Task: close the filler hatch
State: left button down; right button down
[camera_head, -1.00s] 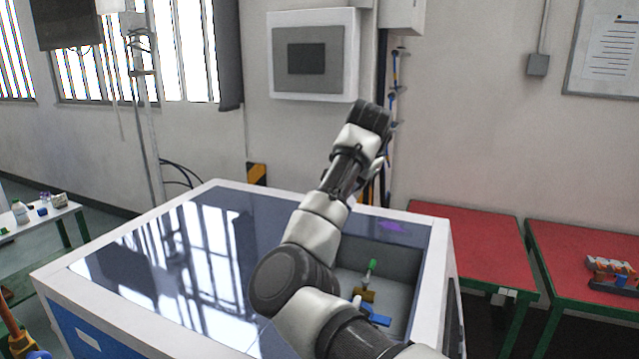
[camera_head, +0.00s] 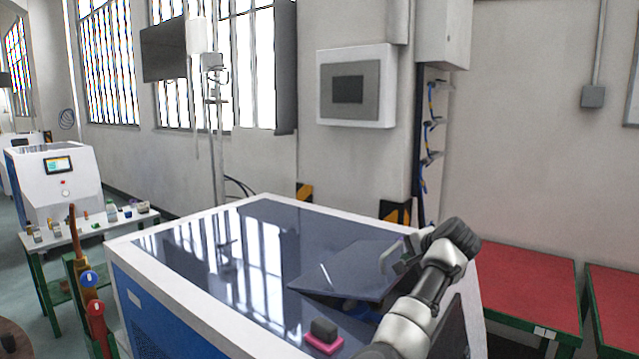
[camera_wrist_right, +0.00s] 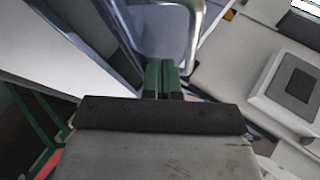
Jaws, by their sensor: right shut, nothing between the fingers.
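The generator (camera_head: 150,253) has blue sides, a white rim and a dark glossy top. Its filler hatch (camera_head: 345,270) is a dark panel at the right of the top. It is tilted, and a gap with something blue shows under its near edge. My right gripper (camera_head: 388,262) is at the hatch's right side, partly hidden by its own wrist. In the right wrist view its green fingers (camera_wrist_right: 163,78) are shut together and empty, close to a curved metal bar (camera_wrist_right: 197,35); I cannot tell if they touch. My left gripper is out of view.
A dark block on a pink base (camera_head: 324,338) sits on the near part of the generator top. Red tables (camera_head: 530,285) stand at the right. A table with small items (camera_head: 85,228) stands at the left. A grey wall box (camera_head: 355,85) hangs behind.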

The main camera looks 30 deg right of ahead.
jog(key=f, duration=0.1)
jog(key=f+b, duration=0.1)
jog(key=f, duration=0.2)
jog(key=shift+s+d, duration=0.3)
jog(key=shift+s, duration=0.05)
jog(key=shift+r, duration=0.1)
